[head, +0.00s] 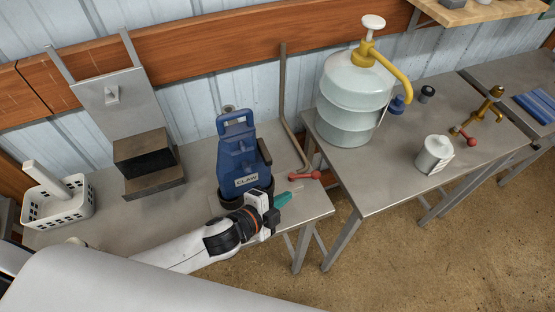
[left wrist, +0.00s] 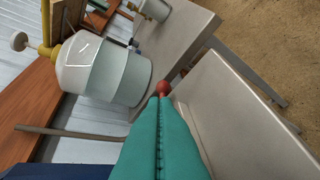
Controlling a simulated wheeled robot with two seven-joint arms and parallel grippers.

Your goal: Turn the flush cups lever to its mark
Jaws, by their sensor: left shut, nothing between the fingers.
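A lever with a red knob (head: 317,175) sticks out at the right of the blue unit (head: 238,155) labelled CLAW, above the bench's right end. My left gripper (head: 284,199) has teal fingers and is shut and empty, just in front of and a little left of the lever in the head view. In the left wrist view, the shut fingertips (left wrist: 160,103) appear right before the red knob (left wrist: 163,87). I cannot tell whether they touch it. The lever's mark cannot be made out. My right gripper is not in view.
A bent grey pipe (head: 284,110) rises behind the lever. A large translucent container (head: 353,100) with a yellow pump stands on the right table, with a white can (head: 434,154) and another red-handled lever (head: 468,140). A white basket (head: 60,210) sits at far left.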

